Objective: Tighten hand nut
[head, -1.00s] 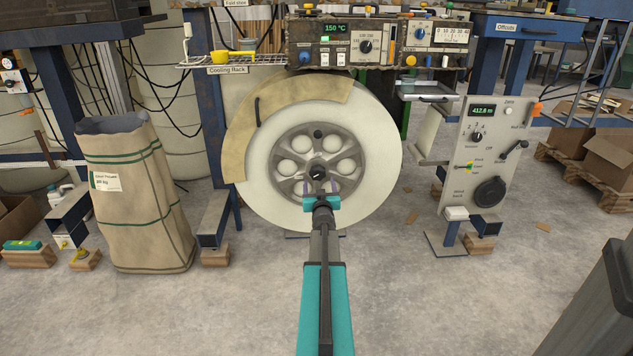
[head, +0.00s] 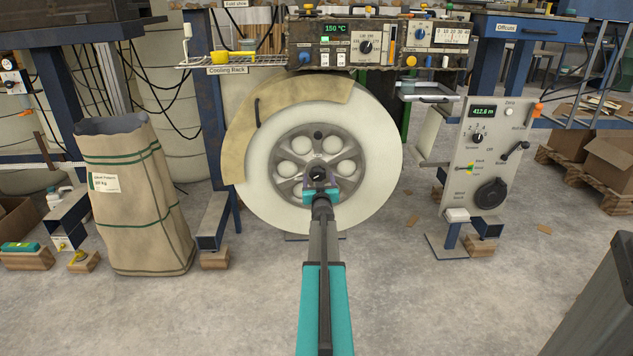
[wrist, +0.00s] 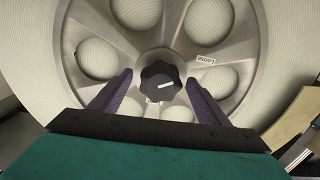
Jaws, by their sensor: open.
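The hand nut (wrist: 160,84) is a black lobed knob with a white mark, at the hub of a grey metal wheel (wrist: 100,24). In the head view the hand nut (head: 318,175) shows at the centre of the big white tape roll (head: 262,190). My gripper (wrist: 161,82) is open, with one purple finger on each side of the nut. I cannot tell whether the fingers touch it. A "LOOSE" label (wrist: 206,60) is on the wheel, up and right of the nut. In the head view my gripper (head: 320,184) covers the lower hub.
A tan guard (head: 235,140) curves over the roll's upper left. A control box (head: 375,42) is above, and a grey panel (head: 485,150) with dials stands right. A tan sack (head: 135,195) stands left. The floor in front is clear.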

